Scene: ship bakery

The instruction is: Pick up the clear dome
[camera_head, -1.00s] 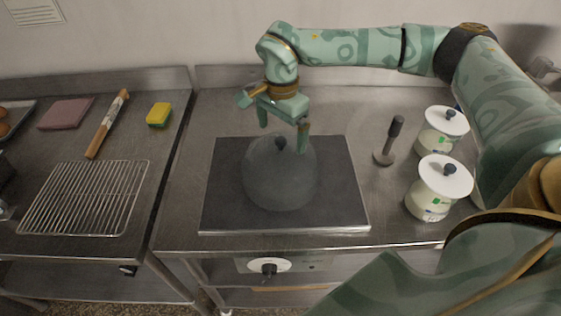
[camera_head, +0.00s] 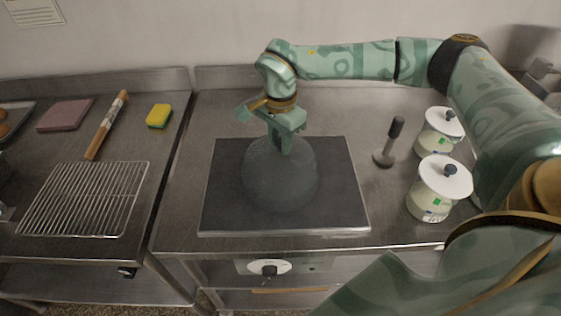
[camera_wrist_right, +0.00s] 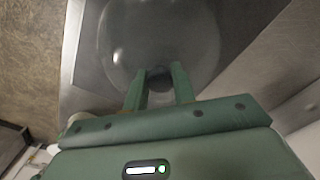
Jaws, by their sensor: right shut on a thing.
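The clear dome (camera_head: 281,185) is a smoky see-through cover with a dark knob on top. It sits on the dark square plate (camera_head: 225,205) in the head view. My right gripper (camera_head: 280,147) is at the top of the dome, its fingers pointing down and closed around the knob. In the right wrist view the two green fingers stand on either side of the dark knob (camera_wrist_right: 159,82), with the dome (camera_wrist_right: 160,40) beyond. The fingers hide most of the knob in the head view. My left gripper is in neither current view.
Two white lidded jars (camera_head: 440,187) (camera_head: 438,130) and a dark-handled tool (camera_head: 390,142) stand right of the plate. On the left counter are a wire rack (camera_head: 85,198), a rolling pin (camera_head: 107,125), a yellow sponge (camera_head: 159,116) and a pink board (camera_head: 66,114).

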